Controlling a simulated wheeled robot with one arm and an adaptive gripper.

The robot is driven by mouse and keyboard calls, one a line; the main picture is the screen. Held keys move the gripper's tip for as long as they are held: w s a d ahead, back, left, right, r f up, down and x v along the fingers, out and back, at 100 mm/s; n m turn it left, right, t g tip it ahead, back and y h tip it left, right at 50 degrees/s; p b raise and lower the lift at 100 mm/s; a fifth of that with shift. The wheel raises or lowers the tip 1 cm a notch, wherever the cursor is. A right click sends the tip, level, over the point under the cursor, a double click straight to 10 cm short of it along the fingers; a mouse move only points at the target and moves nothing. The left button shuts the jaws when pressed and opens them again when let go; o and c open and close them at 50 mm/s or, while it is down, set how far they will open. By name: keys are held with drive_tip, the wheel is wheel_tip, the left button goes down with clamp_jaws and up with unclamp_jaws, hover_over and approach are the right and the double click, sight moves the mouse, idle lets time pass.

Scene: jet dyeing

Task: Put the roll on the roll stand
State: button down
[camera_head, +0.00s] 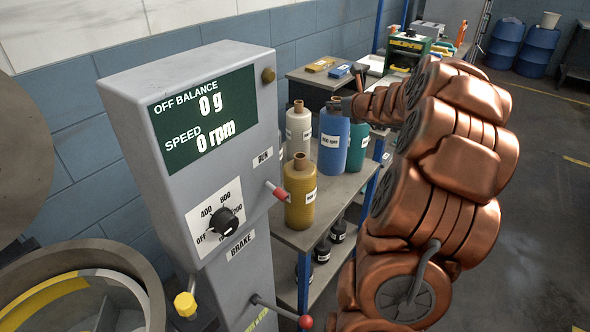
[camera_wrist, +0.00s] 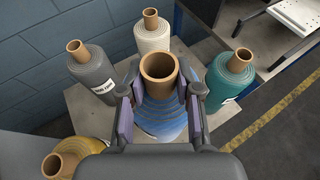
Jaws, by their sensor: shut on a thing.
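A blue roll (camera_head: 333,146) with a brown cardboard core stands upright among other rolls over a grey shelf top (camera_head: 345,190). My gripper (camera_head: 346,104) reaches in from the right and is shut on the blue roll near its top. I cannot tell which surface is the roll stand.
Close around it are a yellow roll (camera_head: 300,198), a white roll (camera_head: 298,128), a teal roll (camera_head: 358,147) and a grey roll (camera_wrist: 95,72). A grey control machine (camera_head: 195,150) with red-tipped levers stands at left. Blue drums (camera_head: 540,45) stand far right; the floor there is clear.

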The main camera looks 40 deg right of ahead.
sight(335, 133)
wheel_tip(335, 133, down, 10)
drive_tip(key=b, duration=0.2)
drive_tip(key=shift+w+b, duration=0.15)
drive_tip(key=shift+b, duration=0.2)
drive_tip(key=shift+f, duration=0.1)
drive_tip(key=c, duration=0.8)
unclamp_jaws()
drive_tip(key=v, duration=1.2)
